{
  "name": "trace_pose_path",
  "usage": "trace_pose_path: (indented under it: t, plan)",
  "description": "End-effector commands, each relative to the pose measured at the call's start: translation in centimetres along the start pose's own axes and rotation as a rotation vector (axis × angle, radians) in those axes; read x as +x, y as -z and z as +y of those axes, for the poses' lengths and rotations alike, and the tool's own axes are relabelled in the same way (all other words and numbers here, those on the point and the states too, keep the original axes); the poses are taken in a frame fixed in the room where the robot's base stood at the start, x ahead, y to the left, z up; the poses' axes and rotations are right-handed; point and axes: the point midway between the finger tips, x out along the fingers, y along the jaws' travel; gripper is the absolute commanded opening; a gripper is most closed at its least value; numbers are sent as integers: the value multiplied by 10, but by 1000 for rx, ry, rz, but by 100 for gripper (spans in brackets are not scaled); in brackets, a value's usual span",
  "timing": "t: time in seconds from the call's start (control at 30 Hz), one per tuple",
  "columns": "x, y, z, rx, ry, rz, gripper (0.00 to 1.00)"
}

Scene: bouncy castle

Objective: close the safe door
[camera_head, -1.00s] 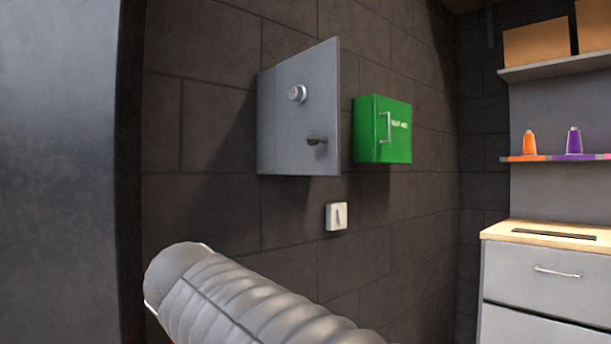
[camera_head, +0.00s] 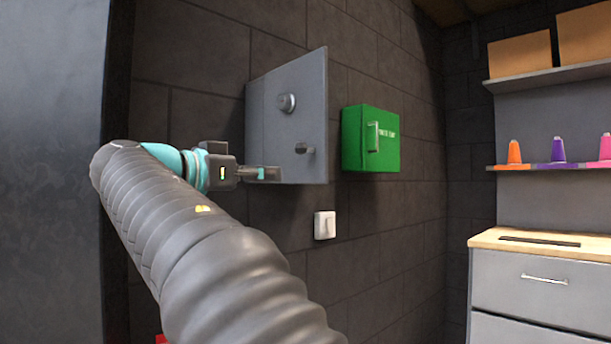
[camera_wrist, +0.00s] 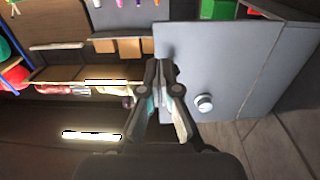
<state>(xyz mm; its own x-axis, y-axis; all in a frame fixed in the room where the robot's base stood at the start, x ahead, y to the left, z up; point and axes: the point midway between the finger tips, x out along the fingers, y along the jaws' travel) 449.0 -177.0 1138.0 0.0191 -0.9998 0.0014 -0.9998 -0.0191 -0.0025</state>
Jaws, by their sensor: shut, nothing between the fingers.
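The grey safe door (camera_head: 291,125) on the dark wall stands swung out, its right edge away from the wall. Its outer face shows a round dial (camera_head: 287,103) and a small dark handle (camera_head: 304,149). My gripper (camera_head: 272,174) is shut and empty, overlapping the door's lower left part in the head view; I cannot tell whether it touches. In the wrist view the shut fingertips (camera_wrist: 161,64) overlap the edge of the door panel (camera_wrist: 205,60), with the dial (camera_wrist: 204,103) right of the fingers. The inside of the safe is hidden.
A green box (camera_head: 371,140) hangs right of the safe, with a white switch (camera_head: 324,225) below. A drawer cabinet (camera_head: 545,285) and shelves with coloured cones (camera_head: 558,150) stand at right. A large grey surface (camera_head: 50,170) borders the left.

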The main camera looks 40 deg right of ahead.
Motion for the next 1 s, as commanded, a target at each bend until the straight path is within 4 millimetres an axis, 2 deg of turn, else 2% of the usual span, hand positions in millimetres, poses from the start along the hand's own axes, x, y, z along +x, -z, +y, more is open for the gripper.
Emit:
trace_pose_path:
  t: [0.2,0.5,0.7,1.0]
  plan:
    - [41,0,1,-2,-4,0,0]
    - [84,0,1,-3,-2,-1,0]
    - [97,-1,0,-3,0,-2,0]
    - [98,-1,0,-3,2,-2,0]
